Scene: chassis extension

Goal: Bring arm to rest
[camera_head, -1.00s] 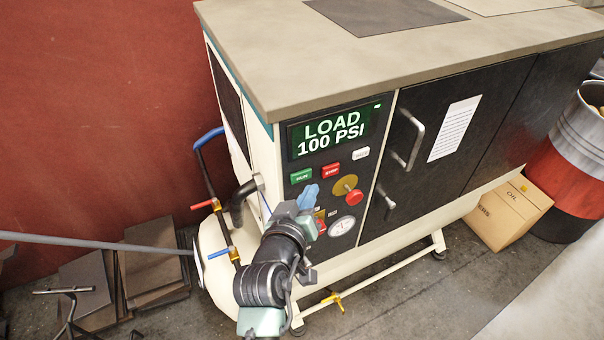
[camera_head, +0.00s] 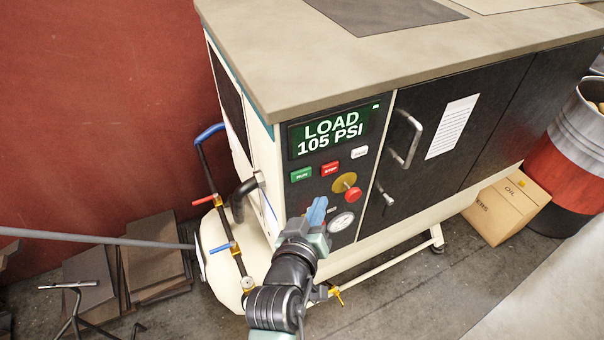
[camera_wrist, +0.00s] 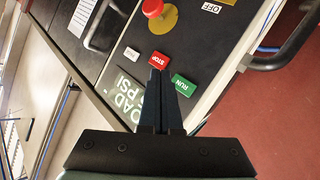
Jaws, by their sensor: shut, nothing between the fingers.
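My gripper (camera_head: 317,210) is in front of the lower part of the compressor's control panel (camera_head: 310,178) in the head view, below the buttons. Its blue fingers are together and hold nothing. The fingers also show in the wrist view (camera_wrist: 160,75), pointing toward the red STOP button (camera_wrist: 159,60) and the green RUN button (camera_wrist: 185,86); I cannot tell the exact gap to the panel. The display (camera_head: 333,131) reads LOAD 105 PSI. A red knob on a yellow disc (camera_head: 348,186) and a round gauge (camera_head: 342,222) sit right of the gripper.
Blue and red valve handles on a pipe (camera_head: 222,205) stand left of my arm. Door handles (camera_head: 408,140) stick out of the cabinet. A cardboard box (camera_head: 508,208) and a red and grey drum (camera_head: 572,150) stand at right. Dark plates (camera_head: 150,255) lean on the wall at left.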

